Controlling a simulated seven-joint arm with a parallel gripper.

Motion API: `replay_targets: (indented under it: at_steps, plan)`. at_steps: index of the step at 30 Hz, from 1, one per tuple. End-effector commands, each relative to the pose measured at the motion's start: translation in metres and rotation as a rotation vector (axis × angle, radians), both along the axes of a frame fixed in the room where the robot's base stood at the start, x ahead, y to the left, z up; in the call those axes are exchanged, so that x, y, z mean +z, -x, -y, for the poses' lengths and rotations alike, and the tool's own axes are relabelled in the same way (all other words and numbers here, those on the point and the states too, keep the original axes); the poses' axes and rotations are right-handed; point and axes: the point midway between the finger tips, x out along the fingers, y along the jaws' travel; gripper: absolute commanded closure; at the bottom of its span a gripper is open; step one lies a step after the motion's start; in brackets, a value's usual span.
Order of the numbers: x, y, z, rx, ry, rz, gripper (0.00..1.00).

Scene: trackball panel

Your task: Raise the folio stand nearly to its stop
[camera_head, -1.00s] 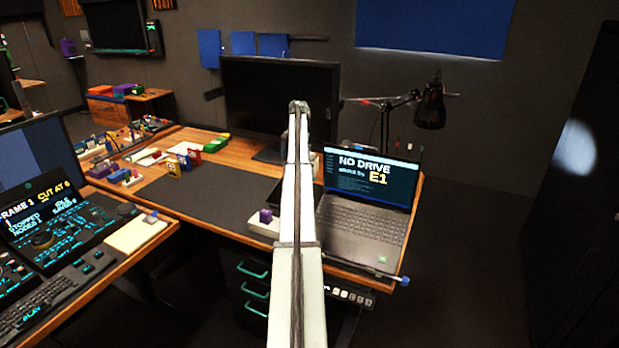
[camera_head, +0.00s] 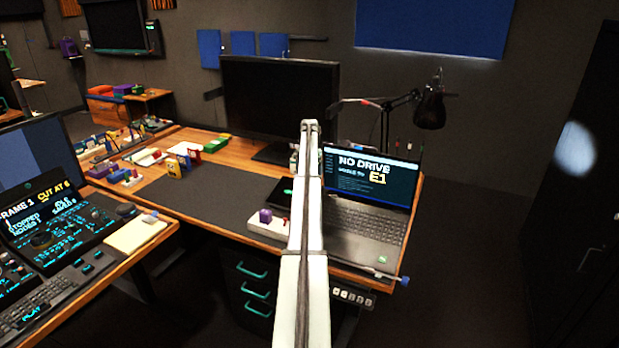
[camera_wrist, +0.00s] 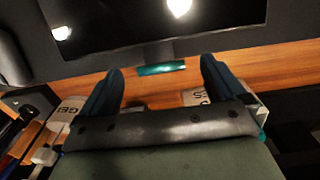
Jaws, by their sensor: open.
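My gripper (camera_wrist: 163,88) shows in the wrist view as two dark blue fingers, spread wide with nothing between them. In the head view my arm hides the fingers. A teal strip (camera_wrist: 162,68) lies beyond and between the fingertips, in front of the monitor's neck; it may be part of the folio stand, but I cannot tell for sure. In the head view a flat black object with a greenish edge (camera_head: 283,190) lies on the desk left of my arm, partly hidden by it. It may be the folio stand. I see no contact with my gripper.
A black monitor (camera_head: 278,100) stands at the back of the desk. A white block with a purple piece (camera_head: 265,220) sits at the desk's front edge. The dark mat (camera_head: 215,196) has clear room.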

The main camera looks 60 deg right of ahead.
Motion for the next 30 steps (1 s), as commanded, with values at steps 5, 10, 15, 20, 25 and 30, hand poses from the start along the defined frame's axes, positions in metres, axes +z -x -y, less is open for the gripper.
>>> replay_targets:
  at_steps: [5, 10, 15, 20, 25, 30]
  plan:
    - [-0.019, 0.0, 0.0, 0.0, 0.0, 0.0, 0.03]
    - [-0.027, 0.0, 0.0, 0.0, 0.0, 0.0, 0.03]
    - [-0.028, 0.0, 0.0, 0.0, 0.0, 0.0, 0.03]
    - [-0.028, 0.0, 0.0, 0.0, 0.0, 0.001, 0.06]
    - [-0.027, 0.0, 0.0, 0.0, 0.0, 0.0, 0.22]
    - [-0.027, 0.0, 0.0, 0.0, 0.0, 0.001, 0.38]
